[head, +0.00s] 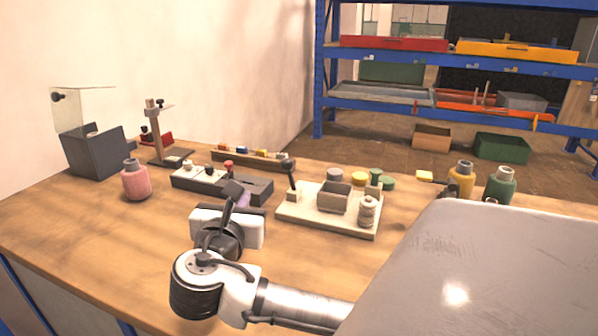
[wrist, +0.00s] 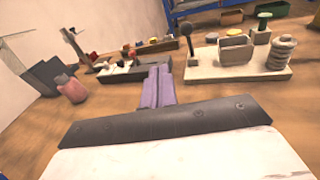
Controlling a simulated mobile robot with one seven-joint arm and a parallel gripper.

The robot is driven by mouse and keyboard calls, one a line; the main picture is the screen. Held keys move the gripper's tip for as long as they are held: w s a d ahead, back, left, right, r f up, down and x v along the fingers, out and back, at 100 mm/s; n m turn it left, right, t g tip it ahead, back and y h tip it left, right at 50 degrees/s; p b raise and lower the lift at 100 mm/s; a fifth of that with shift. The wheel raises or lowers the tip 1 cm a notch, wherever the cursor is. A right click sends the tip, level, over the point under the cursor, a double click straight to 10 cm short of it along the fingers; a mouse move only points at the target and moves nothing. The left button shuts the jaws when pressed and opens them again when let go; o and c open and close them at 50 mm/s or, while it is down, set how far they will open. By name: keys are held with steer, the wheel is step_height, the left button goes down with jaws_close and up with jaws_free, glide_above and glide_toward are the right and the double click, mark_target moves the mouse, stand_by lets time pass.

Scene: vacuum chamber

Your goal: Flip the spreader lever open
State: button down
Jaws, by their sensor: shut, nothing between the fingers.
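A dark lever with a round knob (head: 291,176), which looks like the spreader lever, rises from a small block at the left end of a beige board (head: 330,223). It stands nearly upright, leaning slightly left. In the wrist view the lever (wrist: 187,38) is ahead and a little right of my fingers. My gripper (head: 240,193) is shut and empty, its purple fingers together in the wrist view (wrist: 158,82). It is in front and left of the board, apart from the lever.
The board also holds an open grey box (head: 333,198) and a ribbed stack (head: 367,211). A dark tray (head: 250,190) lies just beyond my gripper. A pink bottle (head: 136,182) stands left; yellow (head: 461,180) and green (head: 499,187) bottles stand right. The front left table is clear.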

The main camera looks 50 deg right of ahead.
mark_target(285, 169)
steer(key=shift+g, duration=0.7)
steer(key=s, duration=0.1)
steer(key=s+d+f, duration=0.1)
steer(key=s+d, duration=0.1)
steer(key=s, duration=0.1)
steer(key=shift+d+f, duration=0.1)
steer(key=shift+f, duration=0.05)
steer(key=p+x, duration=0.1)
steer(key=x, duration=0.3)
steer(key=r+p+x, duration=0.1)
steer(key=x, duration=0.4)
steer(key=p+x, duration=0.1)
steer(key=x, duration=0.4)
steer(key=shift+d+r, duration=0.1)
steer(key=shift+r, duration=0.25)
steer(key=shift+r, duration=0.1)
